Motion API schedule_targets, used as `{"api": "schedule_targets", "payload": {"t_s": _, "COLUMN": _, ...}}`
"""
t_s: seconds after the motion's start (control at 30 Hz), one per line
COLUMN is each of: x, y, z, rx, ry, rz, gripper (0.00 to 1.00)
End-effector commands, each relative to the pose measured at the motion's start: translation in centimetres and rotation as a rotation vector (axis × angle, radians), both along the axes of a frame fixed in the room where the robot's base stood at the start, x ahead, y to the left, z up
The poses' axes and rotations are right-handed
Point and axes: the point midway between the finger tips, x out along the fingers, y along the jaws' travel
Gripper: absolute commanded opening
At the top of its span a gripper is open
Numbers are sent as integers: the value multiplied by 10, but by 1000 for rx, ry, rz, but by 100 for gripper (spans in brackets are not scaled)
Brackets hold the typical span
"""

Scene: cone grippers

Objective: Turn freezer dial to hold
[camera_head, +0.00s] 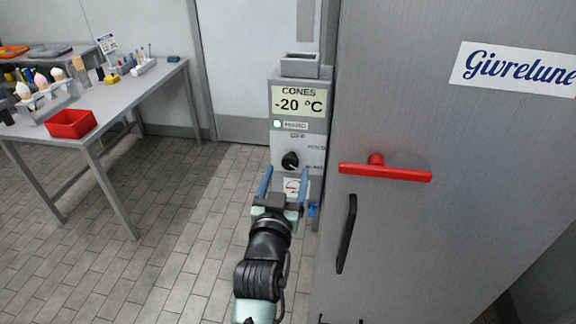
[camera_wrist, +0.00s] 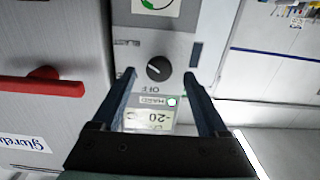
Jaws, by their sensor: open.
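The freezer dial (camera_head: 290,160) is a round black knob on a grey control box beside the freezer. It also shows in the wrist view (camera_wrist: 159,68), where the picture is upside down. OFF is printed above the dial; other labels to its right are too small to read surely. I cannot tell clearly where its pointer stands. A display (camera_head: 298,101) above reads CONES -20 °C, with a lit lamp (camera_head: 277,124) beside the word HARD. My gripper (camera_head: 286,173) is open and empty, its fingers pointing at the panel, one to each side of the dial in the wrist view.
The freezer door (camera_head: 460,230) stands close on the right, with a projecting red handle (camera_head: 395,173) and a black handle (camera_head: 346,234). A table (camera_head: 150,82) with a red bin (camera_head: 71,124) and cones stands at the left. The tiled floor between is clear.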

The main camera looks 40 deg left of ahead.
Motion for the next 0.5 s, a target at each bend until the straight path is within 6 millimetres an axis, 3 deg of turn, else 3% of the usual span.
{"api": "schedule_targets", "payload": {"t_s": 0.2, "x": 17, "y": 10, "z": 1, "rx": 1, "ry": 0, "rz": 0, "gripper": 76}}
{"api": "schedule_targets", "payload": {"t_s": 0.5, "x": 20, "y": 12, "z": 0, "rx": 1, "ry": -1, "rz": 0, "gripper": 76}}
